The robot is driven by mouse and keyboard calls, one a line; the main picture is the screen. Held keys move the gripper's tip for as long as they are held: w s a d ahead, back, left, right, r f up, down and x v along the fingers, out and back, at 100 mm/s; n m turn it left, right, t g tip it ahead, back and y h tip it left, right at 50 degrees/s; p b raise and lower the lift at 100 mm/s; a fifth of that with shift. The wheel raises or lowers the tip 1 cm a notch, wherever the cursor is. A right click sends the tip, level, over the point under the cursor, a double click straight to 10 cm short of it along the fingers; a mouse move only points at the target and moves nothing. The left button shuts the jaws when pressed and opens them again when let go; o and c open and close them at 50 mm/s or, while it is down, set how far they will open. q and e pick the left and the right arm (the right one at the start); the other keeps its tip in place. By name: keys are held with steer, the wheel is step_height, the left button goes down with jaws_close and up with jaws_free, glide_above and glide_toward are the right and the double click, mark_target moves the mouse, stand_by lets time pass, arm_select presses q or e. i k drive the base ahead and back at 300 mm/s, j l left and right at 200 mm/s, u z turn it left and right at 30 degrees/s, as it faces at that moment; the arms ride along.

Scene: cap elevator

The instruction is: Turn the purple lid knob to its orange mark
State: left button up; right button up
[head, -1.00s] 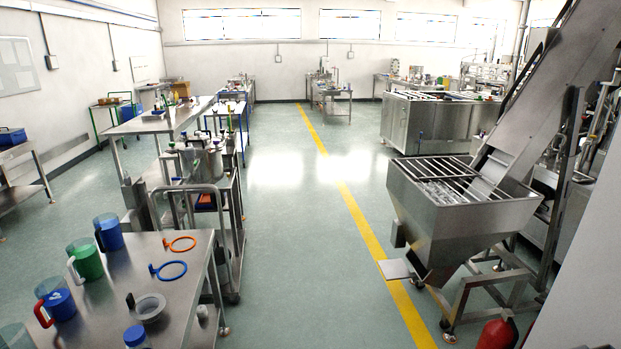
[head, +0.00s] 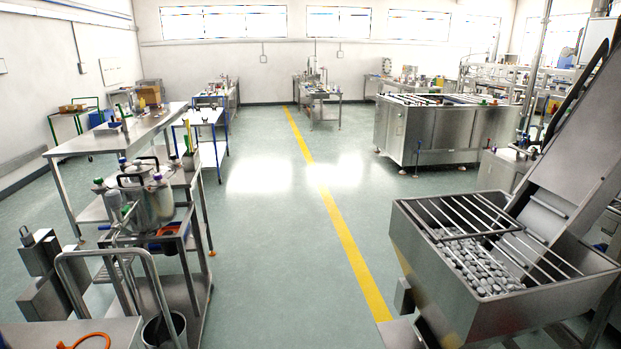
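A steel pot (head: 150,207) with black handles stands on a steel cart at the left in the head view. A small purple knob (head: 157,177) shows at its lid on the right side. It is too small to tell which way the knob points, and I cannot make out an orange mark. Green-topped parts (head: 98,181) show beside the pot. Neither of my grippers is in view.
The cart (head: 190,275) has a rail handle (head: 88,258) at its near end. A table corner with an orange ring (head: 84,342) is at the bottom left. A steel hopper (head: 460,285) full of caps stands right. The floor between, with a yellow line (head: 345,240), is clear.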

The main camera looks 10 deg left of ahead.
mark_target(158, 179)
steer(key=i+j+u, duration=0.2)
steer(key=i, duration=0.4)
steer(key=i+l+u, duration=0.2)
steer(key=i, duration=0.4)
steer(key=i+u, duration=0.2)
steer(key=i, duration=0.4)
steer(key=i+l+u, duration=0.2)
steer(key=i, duration=0.4)
steer(key=i+u, duration=0.4)
steer(key=i, duration=0.3)
steer(key=i+l+u, duration=0.2)
steer(key=i+u, duration=0.2)
steer(key=i, duration=0.25)
